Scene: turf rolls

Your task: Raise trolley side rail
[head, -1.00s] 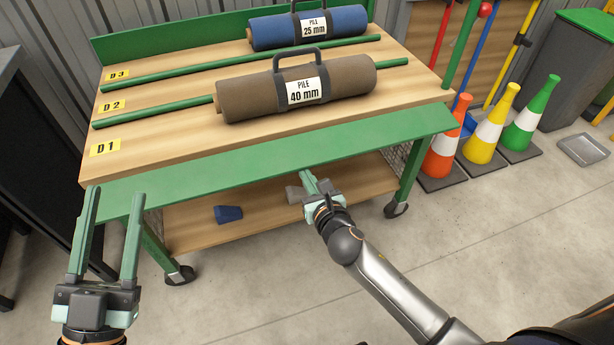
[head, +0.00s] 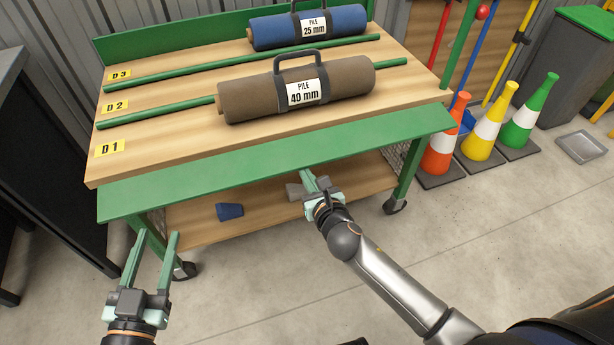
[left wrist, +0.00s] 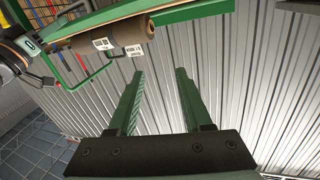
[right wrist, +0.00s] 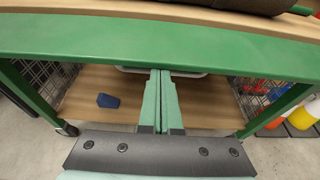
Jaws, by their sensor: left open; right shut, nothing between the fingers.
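The trolley's side rail is a long green board (head: 270,168) along the front edge of the wooden deck, lying folded outward below deck level. It also shows across the top of the right wrist view (right wrist: 160,40). My right gripper (head: 308,176) is shut and empty just in front of the rail's lower edge, near its middle; whether it touches cannot be told. My left gripper (head: 153,243) is open and empty, low by the rail's left end. The left wrist view shows its spread fingers (left wrist: 155,75) with nothing between them.
A brown turf roll (head: 300,92) and a blue one (head: 307,28) lie on the deck between green bars. A small blue object (head: 229,211) sits on the lower shelf (head: 260,218). Cones (head: 484,128) stand at right. The floor in front is clear.

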